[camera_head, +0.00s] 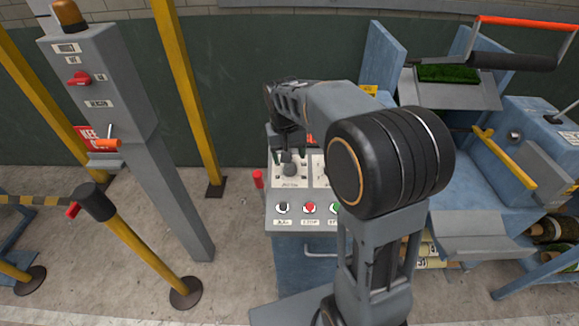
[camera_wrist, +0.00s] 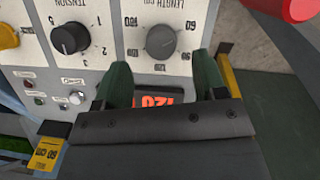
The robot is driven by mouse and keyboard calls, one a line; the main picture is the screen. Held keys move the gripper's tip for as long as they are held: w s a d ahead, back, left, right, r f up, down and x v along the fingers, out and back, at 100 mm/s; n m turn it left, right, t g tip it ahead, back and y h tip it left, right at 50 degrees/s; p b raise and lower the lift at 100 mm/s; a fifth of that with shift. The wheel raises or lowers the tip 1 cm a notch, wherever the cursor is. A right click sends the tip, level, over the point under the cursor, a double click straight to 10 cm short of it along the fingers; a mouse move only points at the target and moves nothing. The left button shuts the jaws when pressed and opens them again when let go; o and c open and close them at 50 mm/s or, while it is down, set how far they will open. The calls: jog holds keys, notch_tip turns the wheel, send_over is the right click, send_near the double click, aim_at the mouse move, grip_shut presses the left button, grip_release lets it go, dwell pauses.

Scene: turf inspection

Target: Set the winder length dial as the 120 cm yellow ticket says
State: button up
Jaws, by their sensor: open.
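The grey length dial (camera_wrist: 161,42), marked "LENGTH cm", is on the light panel (camera_wrist: 215,12) in the wrist view, with numbers around it. My gripper (camera_wrist: 163,70) is open and empty. Its two dark green fingers are spread, their tips close to the dial's near side. I cannot tell whether they touch the panel. A display with red digits, apparently 120, (camera_wrist: 156,98) shows between the fingers, partly hidden. A yellow ticket (camera_wrist: 47,153) is at lower left, its print turned and too small to read surely. In the head view my gripper (camera_head: 286,142) is over the panel's left part.
A black tension dial (camera_wrist: 70,38) sits left of the length dial. A red knob (camera_wrist: 296,8) juts out at top right. In the head view, several push buttons (camera_head: 309,208) line the panel's front. A grey post (camera_head: 150,150) and yellow barrier poles stand left.

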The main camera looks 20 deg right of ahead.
aim_at(290, 167)
jog(key=shift+d+f, duration=0.2)
jog(key=shift+f, duration=2.6)
jog(key=c, duration=0.9)
